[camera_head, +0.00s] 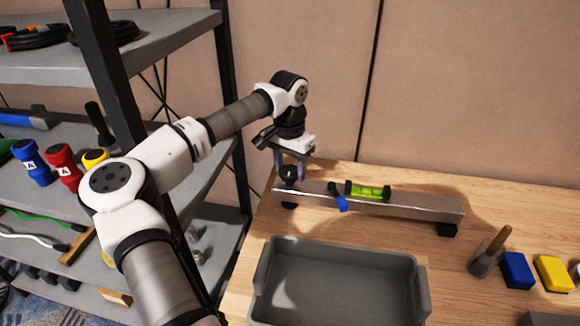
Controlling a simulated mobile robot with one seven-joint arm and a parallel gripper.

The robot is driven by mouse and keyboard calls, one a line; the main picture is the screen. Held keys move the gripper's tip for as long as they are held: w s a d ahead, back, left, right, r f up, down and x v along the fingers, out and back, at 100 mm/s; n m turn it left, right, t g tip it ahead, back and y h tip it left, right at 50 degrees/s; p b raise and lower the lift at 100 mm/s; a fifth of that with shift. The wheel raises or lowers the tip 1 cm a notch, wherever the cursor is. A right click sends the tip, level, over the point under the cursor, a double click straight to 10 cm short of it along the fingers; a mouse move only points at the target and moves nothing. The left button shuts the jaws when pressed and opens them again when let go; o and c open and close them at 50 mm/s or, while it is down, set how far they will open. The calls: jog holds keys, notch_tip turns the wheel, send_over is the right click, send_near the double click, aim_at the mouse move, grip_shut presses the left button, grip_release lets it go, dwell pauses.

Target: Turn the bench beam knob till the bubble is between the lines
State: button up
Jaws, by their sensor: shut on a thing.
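The bench beam (415,207) is a long grey metal bar on the wooden bench, resting on dark feet at its two ends. A spirit level with a yellow-green vial (367,191) and black end blocks sits on top near the middle. The bubble and lines are too small to read. A blue piece (340,203) hangs on the beam's front face. The dark knob (288,174) is at the beam's left end. My gripper (289,172) points down there, its fingers shut around the knob. The fingers partly hide the knob.
A grey tray (420,290) stands in front of the beam. A wooden-handled tool (488,252), a blue block (516,270) and a yellow block (553,273) are at the right. A grey shelf rack (150,45) with tools and bottles stands at the left, behind my arm.

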aim_at(289, 170)
jog(key=shift+s+f, duration=0.1)
jog(key=shift+f, duration=0.1)
jog(key=o, duration=1)
jog(key=shift+c, duration=0.2)
jog(key=shift+r, duration=0.1)
notch_tip(289, 170, up, 14)
jog(key=b, duration=0.1)
jog(key=shift+a, duration=0.1)
